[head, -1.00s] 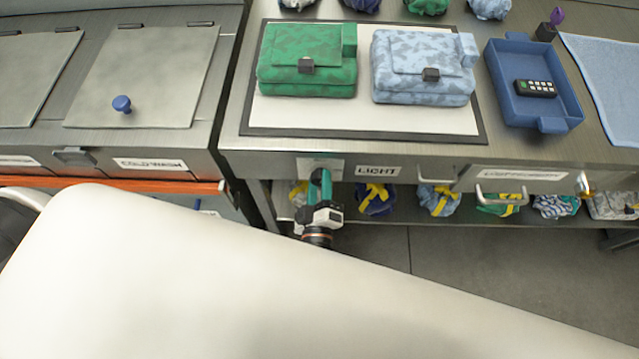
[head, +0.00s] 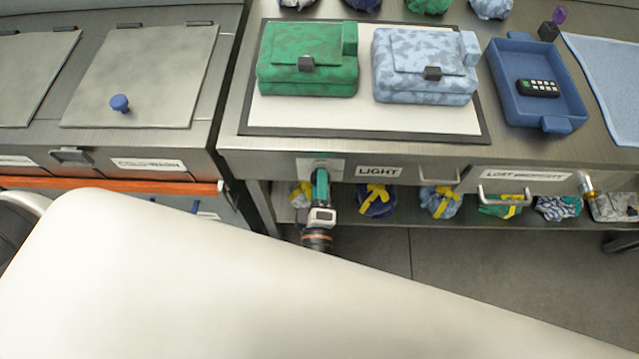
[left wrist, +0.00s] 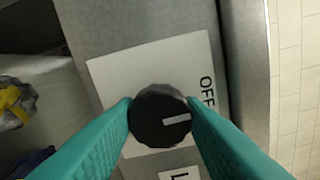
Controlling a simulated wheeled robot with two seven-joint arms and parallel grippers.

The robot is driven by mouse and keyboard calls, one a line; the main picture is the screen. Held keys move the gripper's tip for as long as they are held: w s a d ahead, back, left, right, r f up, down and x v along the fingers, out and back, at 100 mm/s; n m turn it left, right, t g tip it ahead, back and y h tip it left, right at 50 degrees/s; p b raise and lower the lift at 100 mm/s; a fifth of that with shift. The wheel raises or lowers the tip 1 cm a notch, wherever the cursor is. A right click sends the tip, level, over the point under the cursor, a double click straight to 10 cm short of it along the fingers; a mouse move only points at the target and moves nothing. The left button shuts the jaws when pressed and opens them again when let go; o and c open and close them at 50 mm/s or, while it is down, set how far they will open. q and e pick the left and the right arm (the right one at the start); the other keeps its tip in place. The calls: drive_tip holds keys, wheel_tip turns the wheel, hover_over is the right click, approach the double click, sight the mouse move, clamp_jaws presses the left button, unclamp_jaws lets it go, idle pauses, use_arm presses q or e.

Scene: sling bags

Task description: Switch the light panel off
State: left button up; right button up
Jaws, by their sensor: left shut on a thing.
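My left gripper (head: 319,185) is at the front face of the table, just left of the LIGHT label (head: 379,171). In the left wrist view, its teal fingers are shut on a round black knob (left wrist: 160,115), one on each side. The white mark on the knob points right in that view, a little below the word OFF (left wrist: 207,92). The knob sits on a white plate (left wrist: 150,67). The white light panel (head: 270,115) with a dark border lies on the tabletop; I cannot tell whether it is lit. My right gripper is not in view.
A green bag (head: 307,60) and a light blue bag (head: 424,65) lie on the panel. A blue tray (head: 562,110) holds a black remote (head: 537,88). A lidded unit (head: 140,75) stands left. Bundles with yellow ties lie on the shelf below. My pale arm covers the foreground.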

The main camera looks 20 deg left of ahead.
use_arm(q)
drive_tip(key=o, duration=1)
drive_tip(key=shift+s, duration=0.1)
drive_tip(key=b+v, duration=0.2)
drive_tip(key=v, duration=1)
